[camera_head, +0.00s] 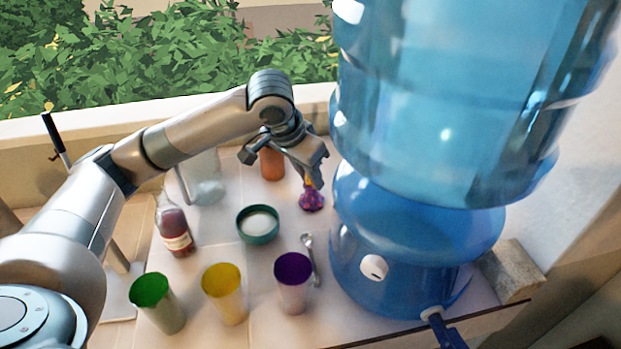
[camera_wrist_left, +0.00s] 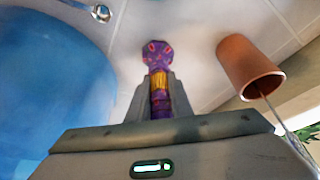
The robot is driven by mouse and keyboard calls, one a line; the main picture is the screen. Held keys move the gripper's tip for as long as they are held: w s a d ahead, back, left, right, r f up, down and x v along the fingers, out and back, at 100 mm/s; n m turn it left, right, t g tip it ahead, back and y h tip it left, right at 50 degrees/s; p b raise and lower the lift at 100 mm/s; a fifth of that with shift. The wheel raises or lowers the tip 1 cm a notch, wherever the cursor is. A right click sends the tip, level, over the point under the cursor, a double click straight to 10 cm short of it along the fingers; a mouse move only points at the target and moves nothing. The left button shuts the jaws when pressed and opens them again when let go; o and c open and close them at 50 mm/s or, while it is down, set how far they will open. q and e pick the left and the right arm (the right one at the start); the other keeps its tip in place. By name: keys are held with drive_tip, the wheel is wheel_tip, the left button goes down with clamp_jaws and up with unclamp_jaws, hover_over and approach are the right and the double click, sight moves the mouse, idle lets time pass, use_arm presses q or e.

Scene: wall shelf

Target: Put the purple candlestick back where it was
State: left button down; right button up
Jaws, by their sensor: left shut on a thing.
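The purple candlestick (camera_head: 311,199) is in the head view, right of the middle, close to the left side of the blue water dispenser. It has a wide purple base with pinkish spots and a yellow band above it. My left gripper (camera_head: 312,180) is shut on its upper part from above. In the left wrist view the candlestick (camera_wrist_left: 158,75) stands out between the fingers of my left gripper (camera_wrist_left: 160,102), its base pointing away from the camera. I cannot tell whether the base touches the surface. My right gripper is not in view.
The blue water dispenser (camera_head: 400,240) stands close on the right. An orange-brown cup (camera_head: 271,165) is just left of the gripper. A green bowl (camera_head: 258,237), a spoon (camera_head: 311,262), a purple cup (camera_head: 293,285), a yellow cup (camera_head: 225,295), a green cup (camera_head: 160,305) and a bottle (camera_head: 175,230) stand nearer.

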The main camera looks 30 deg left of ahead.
use_arm(q)
drive_tip(key=shift+f, duration=0.1)
drive_tip(key=c, duration=1.6)
unclamp_jaws()
drive_tip(key=shift+s+r, duration=0.15)
drive_tip(key=shift+r, duration=0.45)
drive_tip(key=b+v, duration=0.2)
drive_tip(key=v, duration=0.9)
drive_tip(key=shift+s+a, duration=0.1)
drive_tip(key=shift+o, duration=0.4)
